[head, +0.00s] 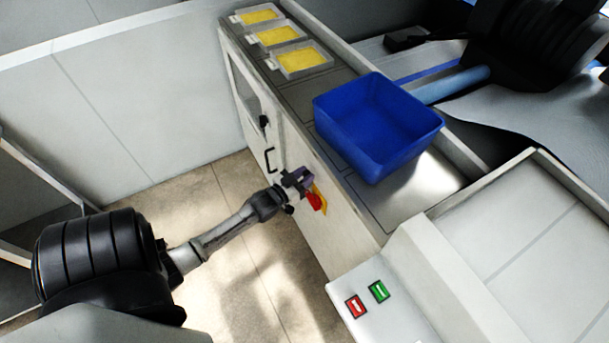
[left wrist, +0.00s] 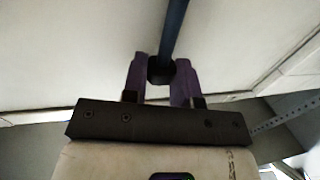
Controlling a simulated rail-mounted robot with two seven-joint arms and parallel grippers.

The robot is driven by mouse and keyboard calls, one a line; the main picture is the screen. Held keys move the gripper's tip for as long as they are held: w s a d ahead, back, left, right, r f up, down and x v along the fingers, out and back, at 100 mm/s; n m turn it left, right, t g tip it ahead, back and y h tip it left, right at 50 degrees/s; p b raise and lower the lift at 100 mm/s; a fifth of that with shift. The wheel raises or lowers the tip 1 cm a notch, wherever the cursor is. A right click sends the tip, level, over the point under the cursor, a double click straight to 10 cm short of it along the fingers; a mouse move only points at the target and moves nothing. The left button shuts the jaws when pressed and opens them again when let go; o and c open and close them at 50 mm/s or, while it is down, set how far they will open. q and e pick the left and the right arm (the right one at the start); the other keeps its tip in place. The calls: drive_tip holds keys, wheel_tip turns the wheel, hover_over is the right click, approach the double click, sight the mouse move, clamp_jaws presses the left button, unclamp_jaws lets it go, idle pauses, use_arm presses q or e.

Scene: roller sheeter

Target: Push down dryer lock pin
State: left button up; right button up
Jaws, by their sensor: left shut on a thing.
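My left gripper (head: 299,180) is at the front face of the white cabinet (head: 325,215), just left of a red and yellow rotary switch (head: 317,199). In the left wrist view its purple fingers (left wrist: 160,72) are shut on the black end of a dark blue rod (left wrist: 173,25), which runs up out of that picture. I cannot tell for sure whether this rod is the dryer lock pin. In the head view the gripper hides the held part. My right gripper is not in view.
A black handle (head: 269,160) and a black knob (head: 263,122) are on the cabinet front. A blue bin (head: 372,164) and several yellow-filled trays (head: 302,60) stand on top. Red (head: 355,306) and green (head: 378,291) buttons are at the lower right. The floor (head: 235,235) is clear.

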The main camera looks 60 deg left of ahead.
use_arm(q)
clamp_jaws()
wheel_tip(320, 180, down, 6)
drive_tip(key=shift+s+r+b, duration=0.1)
drive_tip(key=shift+b, duration=0.9)
drive_tip(key=o, duration=0.5)
unclamp_jaws()
drive_tip(key=o, duration=0.4)
